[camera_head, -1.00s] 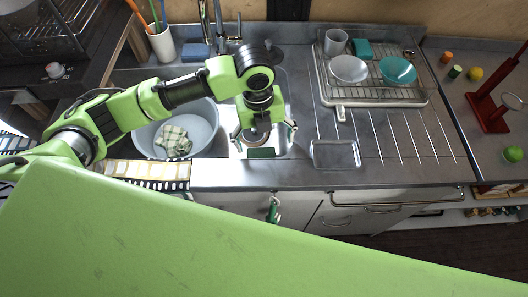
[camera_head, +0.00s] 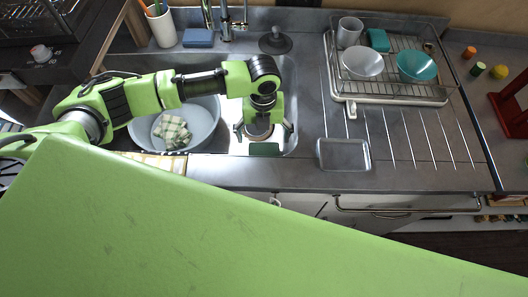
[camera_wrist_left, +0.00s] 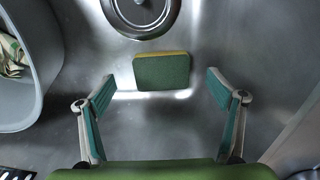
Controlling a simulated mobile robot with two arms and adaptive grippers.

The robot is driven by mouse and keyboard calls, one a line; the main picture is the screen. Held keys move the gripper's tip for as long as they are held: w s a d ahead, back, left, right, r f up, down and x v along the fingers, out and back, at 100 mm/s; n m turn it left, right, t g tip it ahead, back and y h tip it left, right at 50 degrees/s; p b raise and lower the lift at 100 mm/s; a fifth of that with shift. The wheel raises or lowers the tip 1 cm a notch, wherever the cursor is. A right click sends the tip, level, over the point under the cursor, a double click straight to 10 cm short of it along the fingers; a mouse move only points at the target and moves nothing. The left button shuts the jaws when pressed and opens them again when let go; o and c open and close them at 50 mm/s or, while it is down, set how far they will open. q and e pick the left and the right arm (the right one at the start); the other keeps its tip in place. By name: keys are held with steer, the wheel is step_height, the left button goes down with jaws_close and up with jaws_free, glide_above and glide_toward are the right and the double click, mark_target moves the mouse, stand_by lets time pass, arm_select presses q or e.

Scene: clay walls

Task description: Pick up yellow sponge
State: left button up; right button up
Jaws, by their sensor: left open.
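The yellow sponge (camera_head: 264,149) lies in the sink, in front of my left gripper in the head view. In the left wrist view the sponge (camera_wrist_left: 162,73) shows a dark green top face and a thin yellow edge at its far side. My left gripper (camera_head: 263,128) points down into the sink over the sponge. In the left wrist view the left gripper (camera_wrist_left: 160,82) is open, with one finger on each side of the sponge and visible gaps between. Nothing is held. My right gripper is not in view.
A grey basin (camera_head: 203,130) with a checked cloth (camera_head: 172,131) stands left of the gripper in the sink. The round drain (camera_wrist_left: 141,14) lies beyond the sponge. A blue sponge (camera_head: 198,38) is behind the sink. A dish rack (camera_head: 390,96) stands right on the drainboard.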

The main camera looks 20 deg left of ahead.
mark_target(264, 145)
arm_select(q)
steer(key=f, duration=0.4)
steer(key=shift+w+f, duration=0.2)
steer(key=shift+f, duration=0.05)
steer(key=shift+c, duration=0.2)
steer(key=c, duration=0.7)
steer(key=shift+r, duration=0.15)
